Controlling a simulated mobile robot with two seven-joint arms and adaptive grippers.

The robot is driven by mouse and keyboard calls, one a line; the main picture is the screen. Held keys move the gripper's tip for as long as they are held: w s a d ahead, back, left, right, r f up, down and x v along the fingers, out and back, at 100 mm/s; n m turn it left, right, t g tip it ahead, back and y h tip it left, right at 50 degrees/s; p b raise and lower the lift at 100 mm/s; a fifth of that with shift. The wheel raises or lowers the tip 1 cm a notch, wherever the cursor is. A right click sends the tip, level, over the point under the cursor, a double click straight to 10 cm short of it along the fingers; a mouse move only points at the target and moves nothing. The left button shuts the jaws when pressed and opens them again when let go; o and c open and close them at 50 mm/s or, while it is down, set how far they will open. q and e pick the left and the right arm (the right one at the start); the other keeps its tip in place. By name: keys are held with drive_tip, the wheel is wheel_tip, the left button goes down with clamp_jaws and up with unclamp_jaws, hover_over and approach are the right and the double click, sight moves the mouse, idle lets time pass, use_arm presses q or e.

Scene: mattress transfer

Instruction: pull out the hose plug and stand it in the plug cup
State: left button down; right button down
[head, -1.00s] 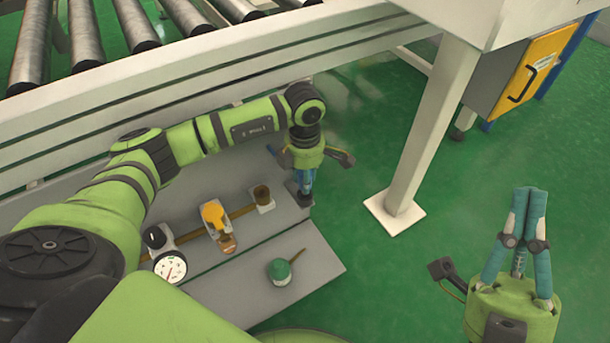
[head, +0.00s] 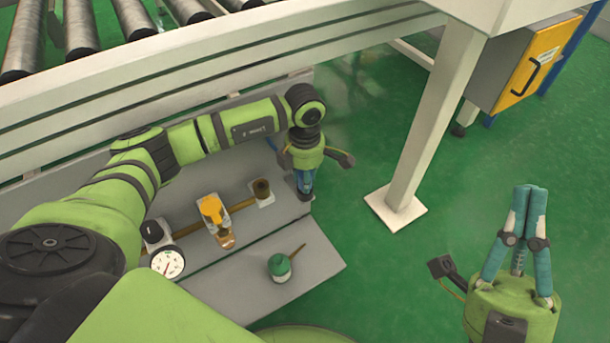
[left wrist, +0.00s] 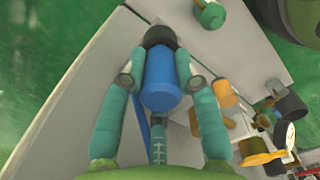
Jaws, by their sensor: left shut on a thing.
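My left gripper (head: 304,184) is shut on the blue hose plug, over the right end of the grey panel. In the left wrist view the blue plug (left wrist: 159,80) sits between the teal fingers, with a dark round piece (left wrist: 160,36) at its far end. I cannot tell whether that dark piece is the plug cup or part of the plug. A brown open socket (head: 262,187) stands on the panel left of the gripper, at the end of a brass pipe. My right gripper (head: 530,189) is shut and empty over the green floor, fingertips together.
The panel also carries a yellow-handled valve (head: 212,208) and a white-faced gauge (head: 167,263). A green-topped pot (head: 279,267) with a brown stick stands on the front plate. A white post (head: 425,130) rises right of my left gripper. Conveyor rollers lie behind.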

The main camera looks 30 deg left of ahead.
use_arm(q)
drive_tip(key=shift+f, duration=0.2)
drive_tip(key=c, duration=0.8)
unclamp_jaws()
drive_tip(key=shift+c, duration=0.2)
wheel_tip(320, 180, up, 8)
drive_tip(key=shift+f, duration=0.15)
